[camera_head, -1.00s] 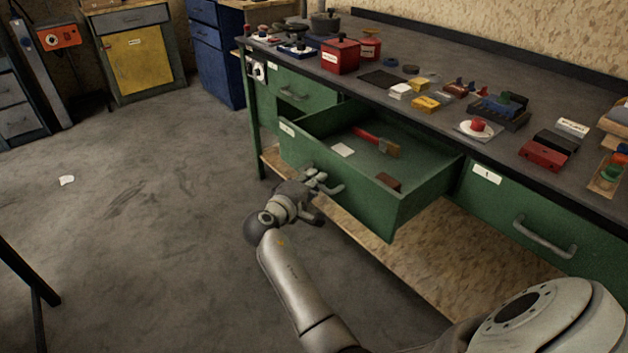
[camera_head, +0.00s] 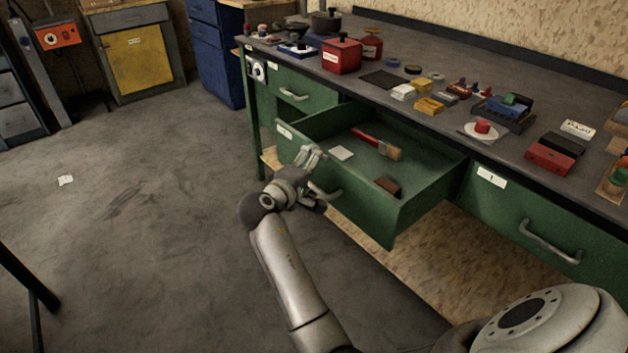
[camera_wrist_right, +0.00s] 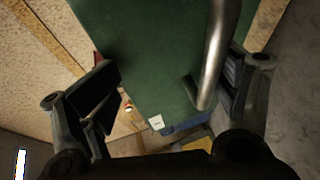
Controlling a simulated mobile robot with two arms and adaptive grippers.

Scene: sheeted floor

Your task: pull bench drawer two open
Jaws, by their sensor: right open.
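Under the bench, a green drawer (camera_head: 370,212) stands pulled well out. Its front has a grey bar handle (camera_head: 331,194) and a white label (camera_head: 284,132) too small to read. A red-handled brush (camera_head: 378,144), a pale card (camera_head: 341,153) and a brown block (camera_head: 388,187) lie inside. My right gripper (camera_head: 315,175) is open at the drawer front, beside the handle. In the right wrist view, the handle (camera_wrist_right: 214,55) runs between the spread fingers (camera_wrist_right: 172,95), nearer the right finger; contact cannot be told. My left gripper is out of view.
A shut drawer labelled 1 (camera_head: 520,215) is to the right, and another green drawer (camera_head: 300,92) is behind at left. The bench top (camera_head: 450,60) is crowded with small parts. Open floor (camera_head: 140,200) lies to the left; a lower shelf (camera_head: 455,265) runs underneath.

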